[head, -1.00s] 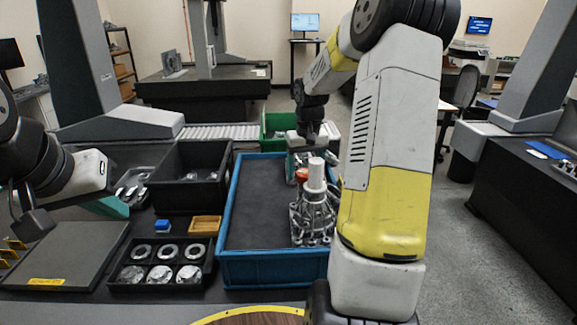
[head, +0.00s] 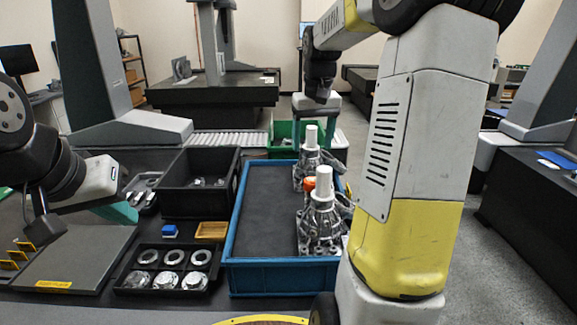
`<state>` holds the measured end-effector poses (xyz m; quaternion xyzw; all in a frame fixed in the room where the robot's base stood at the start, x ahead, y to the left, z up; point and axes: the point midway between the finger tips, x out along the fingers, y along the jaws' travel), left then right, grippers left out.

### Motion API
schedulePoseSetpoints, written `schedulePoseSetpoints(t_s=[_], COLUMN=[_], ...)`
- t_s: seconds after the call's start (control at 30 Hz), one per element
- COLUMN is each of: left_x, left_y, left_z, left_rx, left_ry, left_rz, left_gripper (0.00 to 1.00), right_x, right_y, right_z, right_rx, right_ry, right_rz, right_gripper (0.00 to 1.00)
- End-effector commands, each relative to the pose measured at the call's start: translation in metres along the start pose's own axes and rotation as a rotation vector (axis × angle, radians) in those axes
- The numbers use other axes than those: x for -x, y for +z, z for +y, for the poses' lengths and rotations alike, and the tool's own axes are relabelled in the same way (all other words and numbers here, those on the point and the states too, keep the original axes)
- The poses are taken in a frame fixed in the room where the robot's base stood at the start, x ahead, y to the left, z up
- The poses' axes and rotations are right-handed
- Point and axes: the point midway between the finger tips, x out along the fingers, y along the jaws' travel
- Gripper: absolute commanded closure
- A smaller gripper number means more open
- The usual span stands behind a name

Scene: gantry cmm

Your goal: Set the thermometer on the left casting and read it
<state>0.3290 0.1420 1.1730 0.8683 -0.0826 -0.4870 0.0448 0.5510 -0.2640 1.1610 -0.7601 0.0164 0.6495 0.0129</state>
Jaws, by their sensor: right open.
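Two silver castings, each with a white upright cylinder on top, stand in the right part of a blue-walled tray (head: 285,277): a near casting (head: 322,228) and a far casting (head: 307,172). I cannot tell which is the left one. A small orange-red piece (head: 310,184) shows beside the near casting's cylinder. I cannot make out a thermometer for certain. My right gripper (head: 320,137) is open, its teal fingers apart, above or behind the far casting's cylinder. My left gripper (head: 120,212) is at the left, one teal finger showing; its jaws are mostly hidden.
The blue tray's left part is bare. A green bin (head: 285,140) stands behind. My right arm hides the right side.

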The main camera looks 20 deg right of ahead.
Motion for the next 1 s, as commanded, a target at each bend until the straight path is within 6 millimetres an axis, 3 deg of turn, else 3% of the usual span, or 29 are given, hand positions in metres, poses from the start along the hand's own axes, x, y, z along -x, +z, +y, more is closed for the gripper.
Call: schedulePoseSetpoints(t_s=[0.1,0.23,0.5,0.7,1.0], left_x=[0.000,0.000,0.000,0.000,0.000], left_y=[0.000,0.000,0.000,0.000,0.000], left_z=[0.000,0.000,0.000,0.000,0.000], left_rx=[0.000,0.000,0.000,0.000,0.000], left_ry=[0.000,0.000,0.000,0.000,0.000], left_rz=[0.000,0.000,0.000,0.000,0.000], left_gripper=[1.00,1.00,1.00,1.00,1.00], right_x=[0.030,0.052,0.057,0.048,0.047], right_y=[0.037,0.088,0.186,0.219,0.223], right_z=[-0.029,-0.059,-0.099,-0.111,-0.112], right_rx=[0.029,0.051,0.073,0.077,0.078], right_ry=[-0.006,-0.035,-0.142,-0.196,-0.203], right_rz=[0.075,0.165,0.328,0.383,0.388], right_gripper=[0.31,0.31,0.31,0.31,0.31])
